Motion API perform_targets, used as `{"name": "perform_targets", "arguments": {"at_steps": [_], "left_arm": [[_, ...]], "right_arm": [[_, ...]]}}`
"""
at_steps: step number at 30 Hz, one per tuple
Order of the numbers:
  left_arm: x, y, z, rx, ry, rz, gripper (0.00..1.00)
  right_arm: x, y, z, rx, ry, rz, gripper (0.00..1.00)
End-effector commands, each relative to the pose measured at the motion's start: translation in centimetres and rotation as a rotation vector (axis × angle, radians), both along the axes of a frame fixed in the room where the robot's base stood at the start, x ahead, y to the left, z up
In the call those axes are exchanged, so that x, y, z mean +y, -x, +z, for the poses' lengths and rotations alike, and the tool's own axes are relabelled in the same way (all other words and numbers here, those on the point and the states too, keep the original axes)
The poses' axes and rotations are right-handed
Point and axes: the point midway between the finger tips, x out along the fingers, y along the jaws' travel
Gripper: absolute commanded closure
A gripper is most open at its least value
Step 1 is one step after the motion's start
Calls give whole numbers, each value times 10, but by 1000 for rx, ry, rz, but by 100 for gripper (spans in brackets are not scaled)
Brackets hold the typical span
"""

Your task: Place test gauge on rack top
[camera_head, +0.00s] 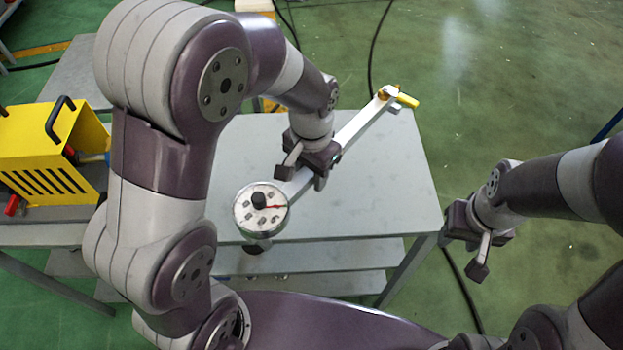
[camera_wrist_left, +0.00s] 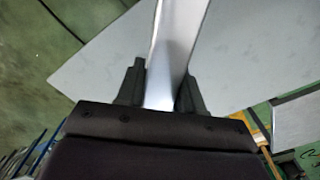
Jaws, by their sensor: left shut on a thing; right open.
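The test gauge has a round white dial (camera_head: 260,211) with a red needle and black centre knob, on a long silver bar (camera_head: 356,126) with a yellow piece at its far end. My left gripper (camera_head: 304,173) is shut across the bar, between dial and yellow end. In the left wrist view the bar (camera_wrist_left: 178,45) runs between both fingers. The gauge is over the grey rack top (camera_head: 385,165), its dial near the front edge. I cannot tell whether it touches the surface. My right gripper (camera_head: 466,243) is open and empty, right of the rack.
A yellow slotted box (camera_head: 45,150) with a black handle stands on a grey surface at the left. Lower shelves (camera_head: 330,283) show under the rack top. The rack top's right part is bare. Black cables lie on the green floor.

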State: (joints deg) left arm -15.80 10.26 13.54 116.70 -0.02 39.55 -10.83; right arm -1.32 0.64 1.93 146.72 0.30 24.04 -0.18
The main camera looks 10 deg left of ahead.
Motion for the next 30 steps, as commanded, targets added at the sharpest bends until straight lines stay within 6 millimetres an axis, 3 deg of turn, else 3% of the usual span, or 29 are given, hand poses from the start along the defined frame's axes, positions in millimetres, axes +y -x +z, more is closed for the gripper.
{"name": "perform_targets", "arguments": {"at_steps": [1, 4, 15, 20, 25, 30], "left_arm": [[-3, 3, -10, -4, 1, -22, 100], [4, -2, -14, -1, 1, -38, 100], [69, -67, -66, -1, 1, -38, 100], [78, -75, -78, -1, 0, -41, 100], [78, -74, -108, 1, 0, -41, 100], [78, -75, -114, -3, 1, -41, 100]], "right_arm": [[0, 0, -13, -1, 0, 0, 55], [0, 0, -13, -1, 0, 0, 55], [0, 0, -7, -2, 0, 0, 55], [0, 0, -7, -2, 0, 0, 55], [0, 0, -8, -2, 0, 0, 55], [0, 0, -8, -1, 0, 0, 55]]}}
